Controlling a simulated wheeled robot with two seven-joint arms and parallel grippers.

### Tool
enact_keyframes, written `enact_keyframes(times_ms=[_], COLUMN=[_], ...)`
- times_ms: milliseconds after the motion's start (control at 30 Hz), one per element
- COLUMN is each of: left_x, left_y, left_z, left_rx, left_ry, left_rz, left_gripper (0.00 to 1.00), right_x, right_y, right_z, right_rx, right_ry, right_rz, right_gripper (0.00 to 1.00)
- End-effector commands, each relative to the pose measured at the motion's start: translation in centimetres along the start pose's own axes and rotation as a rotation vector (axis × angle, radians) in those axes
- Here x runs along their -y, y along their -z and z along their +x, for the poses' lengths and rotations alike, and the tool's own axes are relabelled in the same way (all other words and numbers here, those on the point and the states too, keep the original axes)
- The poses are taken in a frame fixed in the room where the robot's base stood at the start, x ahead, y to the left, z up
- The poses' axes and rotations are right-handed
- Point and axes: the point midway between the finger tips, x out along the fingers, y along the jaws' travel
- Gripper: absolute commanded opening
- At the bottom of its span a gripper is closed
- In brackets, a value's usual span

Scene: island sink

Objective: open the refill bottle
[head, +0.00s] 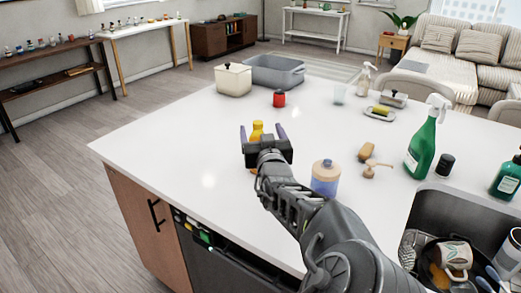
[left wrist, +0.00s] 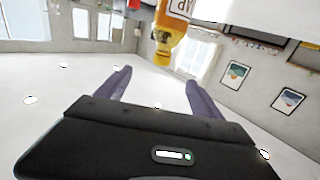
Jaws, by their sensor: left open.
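A yellow-orange bottle (head: 257,127), which I take to be the refill bottle, stands on the white island top, mostly hidden behind my left gripper in the head view. In the left wrist view the bottle (left wrist: 172,35) appears upside down, with a yellow cap end and a white label partly cut off. My left gripper (head: 262,133) is open and empty. Its two purple fingers also show in the left wrist view (left wrist: 158,80), spread apart with the bottle beyond their tips. I see no contact with the bottle. My right gripper is out of view.
A green spray bottle (head: 422,145) and black cup (head: 445,164) stand near the sink. The left counter is clear.

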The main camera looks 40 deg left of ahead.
Motion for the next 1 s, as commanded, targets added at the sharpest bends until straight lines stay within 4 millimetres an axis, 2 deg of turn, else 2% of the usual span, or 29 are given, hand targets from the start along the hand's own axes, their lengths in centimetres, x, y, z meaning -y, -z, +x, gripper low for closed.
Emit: enact_keyframes(times_ms=[167,267,600,733,1000], left_x=[0.0,0.1,0.2,0.1,0.0], left_y=[-0.6,-1.9,-8.4,-8.0,-8.1], left_z=[0.0,0.0,0.2,2.1,2.5], left_rx=[0.001,0.002,0.001,0.0,0.001], left_ry=[0.0,0.002,0.002,0.001,0.0], left_rz=[0.001,0.003,0.004,0.0,0.0], left_gripper=[0.77,0.77,0.77,0.77,0.77], right_x=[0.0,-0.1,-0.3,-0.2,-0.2], right_y=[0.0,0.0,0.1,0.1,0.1], right_z=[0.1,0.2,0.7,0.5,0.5], right_rx=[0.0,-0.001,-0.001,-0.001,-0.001], right_ry=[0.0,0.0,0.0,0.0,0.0], right_rz=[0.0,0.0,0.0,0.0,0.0], right_gripper=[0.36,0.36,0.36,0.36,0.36])
